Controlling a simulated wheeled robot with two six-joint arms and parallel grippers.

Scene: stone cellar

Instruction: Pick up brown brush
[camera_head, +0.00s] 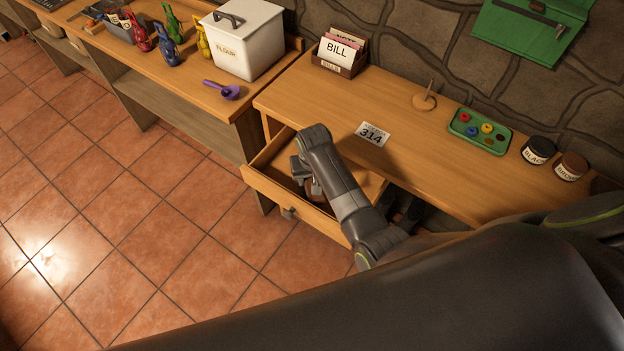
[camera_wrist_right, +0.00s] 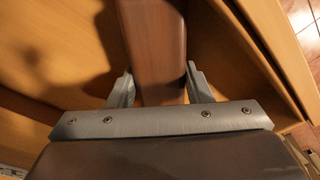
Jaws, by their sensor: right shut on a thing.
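The brown brush (camera_wrist_right: 157,45) shows in the right wrist view as a smooth reddish-brown block between the two grey fingers. My right gripper (camera_wrist_right: 158,88) is shut on it, with one finger against each side. In the head view my right gripper (camera_head: 309,186) reaches down into the open wooden drawer (camera_head: 268,188) under the desk. The arm and the gripper hide most of the brush there. I cannot tell whether the brush still touches the drawer floor. My left gripper is not in view.
The drawer walls stand close around my right gripper. On the desk (camera_head: 330,110) above are a bill holder (camera_head: 340,53), a card marked 314 (camera_head: 372,134), a wooden spindle (camera_head: 425,98), a green paint tray (camera_head: 480,131) and two jars (camera_head: 538,151). A flour box (camera_head: 243,40) stands at left.

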